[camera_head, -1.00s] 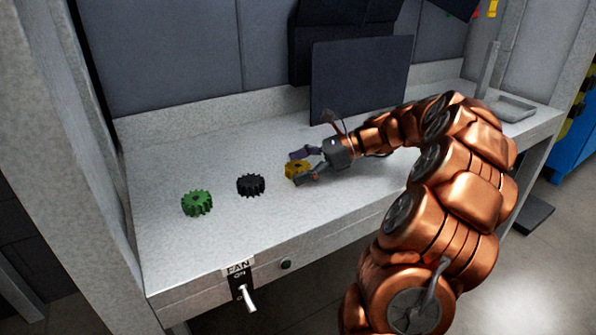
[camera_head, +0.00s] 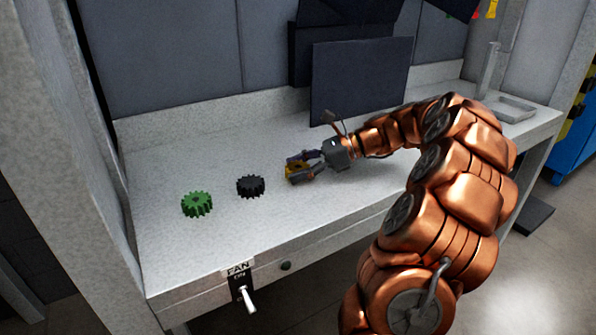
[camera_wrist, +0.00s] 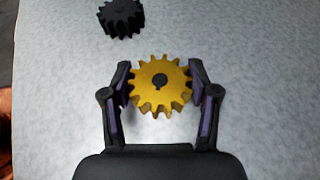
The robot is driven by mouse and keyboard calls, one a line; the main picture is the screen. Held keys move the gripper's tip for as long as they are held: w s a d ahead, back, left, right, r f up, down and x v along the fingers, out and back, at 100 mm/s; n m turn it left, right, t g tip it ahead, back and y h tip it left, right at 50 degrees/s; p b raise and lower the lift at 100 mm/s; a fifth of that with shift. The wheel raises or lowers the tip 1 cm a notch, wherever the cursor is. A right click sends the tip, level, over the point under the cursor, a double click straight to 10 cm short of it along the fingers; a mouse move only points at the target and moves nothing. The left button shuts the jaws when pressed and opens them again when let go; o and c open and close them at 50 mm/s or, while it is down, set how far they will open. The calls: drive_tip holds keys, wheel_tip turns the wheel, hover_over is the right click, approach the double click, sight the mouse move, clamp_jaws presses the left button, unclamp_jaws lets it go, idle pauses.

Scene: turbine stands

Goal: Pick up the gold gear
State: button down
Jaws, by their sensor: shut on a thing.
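The gold gear (camera_wrist: 146,91) sits between the two fingers of my gripper (camera_wrist: 161,85) in the wrist view, with a finger against each side and its dark centre hole facing the camera. In the head view my gripper (camera_head: 296,169) is shut on the gold gear (camera_head: 292,171), and the fingers hide much of it. The gear is at or very close to the bench top; I cannot tell whether it touches.
A black gear (camera_head: 250,186) lies just left of my gripper, and it also shows in the wrist view (camera_wrist: 121,18). A green gear (camera_head: 197,204) lies further left. The bench (camera_head: 240,230) is clear in front. A dark upright panel (camera_head: 360,80) stands behind.

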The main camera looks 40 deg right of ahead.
sight(301, 167)
drive_tip(key=shift+r, duration=0.5)
drive_tip(key=r, duration=0.1)
drive_tip(key=r+p, duration=0.1)
drive_tip(key=r, duration=0.1)
drive_tip(key=shift+s+d, duration=0.2)
drive_tip(key=shift+s, duration=0.1)
drive_tip(key=s+d, duration=0.2)
drive_tip(key=s, duration=0.2)
drive_tip(key=s+d, duration=0.2)
drive_tip(key=s, duration=0.3)
drive_tip(key=s+d+r+p, duration=0.1)
drive_tip(key=s+d, duration=0.2)
drive_tip(key=s, duration=0.1)
drive_tip(key=shift+s, duration=0.25)
drive_tip(key=c, duration=0.9)
unclamp_jaws()
clamp_jaws()
drive_tip(key=shift+d, duration=0.1)
